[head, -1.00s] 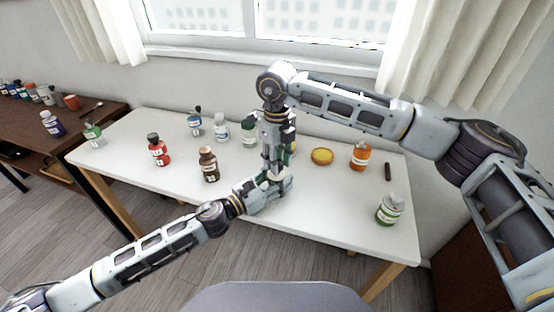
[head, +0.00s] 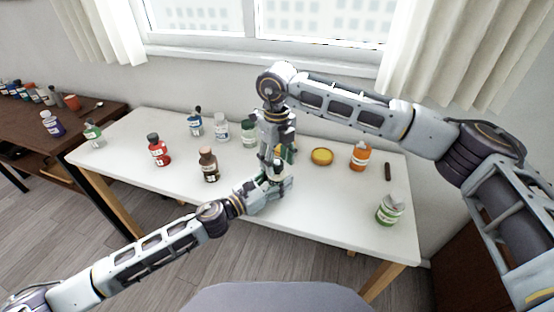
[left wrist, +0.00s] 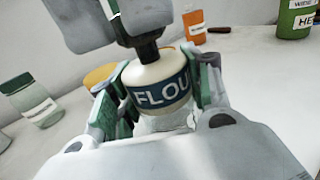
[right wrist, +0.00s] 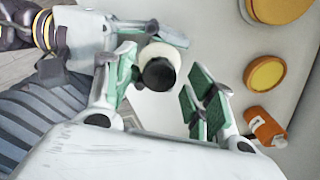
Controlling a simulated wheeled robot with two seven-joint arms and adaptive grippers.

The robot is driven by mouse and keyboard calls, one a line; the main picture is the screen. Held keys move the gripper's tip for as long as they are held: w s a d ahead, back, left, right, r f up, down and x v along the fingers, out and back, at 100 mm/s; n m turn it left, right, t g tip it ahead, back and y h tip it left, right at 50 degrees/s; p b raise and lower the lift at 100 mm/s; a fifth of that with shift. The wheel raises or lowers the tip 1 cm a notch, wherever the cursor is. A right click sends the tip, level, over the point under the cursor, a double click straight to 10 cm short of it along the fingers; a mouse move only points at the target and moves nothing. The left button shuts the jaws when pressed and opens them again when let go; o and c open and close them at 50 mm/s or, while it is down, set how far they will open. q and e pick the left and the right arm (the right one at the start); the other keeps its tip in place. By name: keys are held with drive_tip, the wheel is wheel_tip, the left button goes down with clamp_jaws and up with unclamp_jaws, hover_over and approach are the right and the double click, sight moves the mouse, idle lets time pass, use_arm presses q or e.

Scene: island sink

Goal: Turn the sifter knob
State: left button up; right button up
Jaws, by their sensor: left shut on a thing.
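The sifter is a cream container with a blue FLOUR label (left wrist: 160,92) and a dark knob (right wrist: 158,74) on top. My left gripper (left wrist: 157,98) is shut around its body and holds it upright; in the head view the left gripper (head: 277,182) is over the front part of the white table. My right gripper (head: 277,152) points down from above, over the sifter. In the right wrist view the knob lies between its spread green-padded fingers, nearer the left one, with a clear gap to the right one. In the head view the grippers mostly hide the sifter.
A yellow round dish (head: 321,156), an orange bottle (head: 360,155) and a green-labelled jar (head: 389,208) stand on the right of the table (head: 330,205). A brown bottle (head: 208,164), a red bottle (head: 158,150) and several others stand left and behind. A dark side table (head: 60,125) is further left.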

sight(277, 163)
drive_tip(key=shift+r, duration=0.15)
wheel_tip(277, 163, up, 12)
idle(0.9)
idle(0.8)
drive_tip(key=shift+f, duration=0.2)
idle(0.5)
drive_tip(key=shift+f, duration=5.95)
drive_tip(key=c, duration=1.1)
drive_tip(key=shift+o, duration=0.2)
